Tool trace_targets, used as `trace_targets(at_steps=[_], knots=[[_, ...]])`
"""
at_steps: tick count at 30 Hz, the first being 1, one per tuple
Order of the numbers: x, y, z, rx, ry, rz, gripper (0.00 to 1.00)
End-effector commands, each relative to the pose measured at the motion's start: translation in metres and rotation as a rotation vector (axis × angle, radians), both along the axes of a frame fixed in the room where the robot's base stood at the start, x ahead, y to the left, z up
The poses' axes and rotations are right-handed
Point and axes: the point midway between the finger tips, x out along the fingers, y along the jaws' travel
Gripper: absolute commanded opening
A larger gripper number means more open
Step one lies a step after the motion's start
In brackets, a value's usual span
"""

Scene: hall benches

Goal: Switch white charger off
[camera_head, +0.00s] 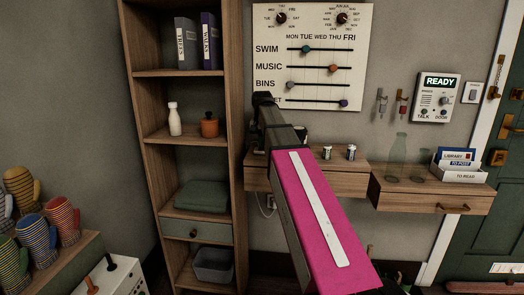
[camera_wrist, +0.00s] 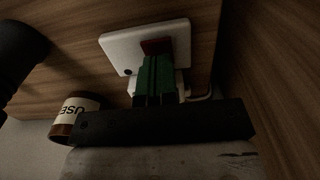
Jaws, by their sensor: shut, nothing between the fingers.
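In the wrist view, a white plate (camera_wrist: 118,48) with a small dark round mark is fixed to a wooden surface. A white block (camera_wrist: 183,87) with a pale cable sits at its lower edge, partly hidden; it may be the white charger. My gripper (camera_wrist: 156,58) shows as narrow green fingers, shut and empty, in front of the plate. A dark red part shows at their tips; I cannot tell whether it belongs to the gripper or is a switch. Contact is unclear. In the head view, my pink and grey arm hides the gripper and the plate.
A jar marked "USE" (camera_wrist: 78,113) lies left of the fingers in the wrist view. The wooden wall shelf (camera_head: 347,180) holds small jars. A tall bookcase (camera_head: 150,135) stands left of my arm, and a slider board (camera_head: 320,60) hangs above. A glass bottle (camera_head: 397,155) stands right.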

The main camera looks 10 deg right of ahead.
Motion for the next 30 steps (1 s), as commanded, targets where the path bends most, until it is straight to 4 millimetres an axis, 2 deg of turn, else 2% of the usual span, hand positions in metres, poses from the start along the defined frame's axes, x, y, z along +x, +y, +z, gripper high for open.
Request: trace_targets(at_steps=[24,30], knots=[[0.001,0.0,0.056,0.0,-0.001,0.0,0.0],[0.0,0.0,0.065,0.0,-0.001,0.0,0.0]])
